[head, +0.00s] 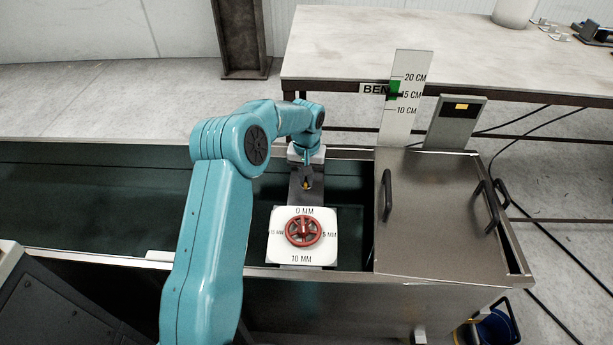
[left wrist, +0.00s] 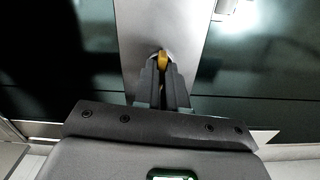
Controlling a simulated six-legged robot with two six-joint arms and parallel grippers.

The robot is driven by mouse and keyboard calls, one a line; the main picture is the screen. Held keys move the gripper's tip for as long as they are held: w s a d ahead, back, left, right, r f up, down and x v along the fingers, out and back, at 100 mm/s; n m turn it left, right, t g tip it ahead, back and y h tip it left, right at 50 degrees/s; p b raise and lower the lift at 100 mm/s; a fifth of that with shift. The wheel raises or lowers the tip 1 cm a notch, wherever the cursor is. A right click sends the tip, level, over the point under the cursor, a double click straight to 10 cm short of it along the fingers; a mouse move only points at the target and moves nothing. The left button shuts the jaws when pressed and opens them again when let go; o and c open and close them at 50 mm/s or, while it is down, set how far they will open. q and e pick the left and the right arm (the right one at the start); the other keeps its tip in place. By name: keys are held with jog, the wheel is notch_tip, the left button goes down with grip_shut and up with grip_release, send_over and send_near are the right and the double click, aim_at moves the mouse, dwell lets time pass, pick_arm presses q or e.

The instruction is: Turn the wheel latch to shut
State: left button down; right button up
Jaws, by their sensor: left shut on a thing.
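My right gripper is not in view.
A steel lid (head: 430,225) with black handles lies right of the wheel. A ruler board (head: 405,125) and a grey box with a yellow display (head: 455,125) stand behind the lid. Dark open troughs flank the strip. A worktable (head: 400,50) is at the back.

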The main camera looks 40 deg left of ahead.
pick_arm(q)
jog(key=shift+n, duration=0.6)
jog(key=c, duration=1.2)
grip_release()
jog(key=shift+r, duration=0.1)
notch_tip(320, 180, up, 16)
jog(key=p, duration=0.2)
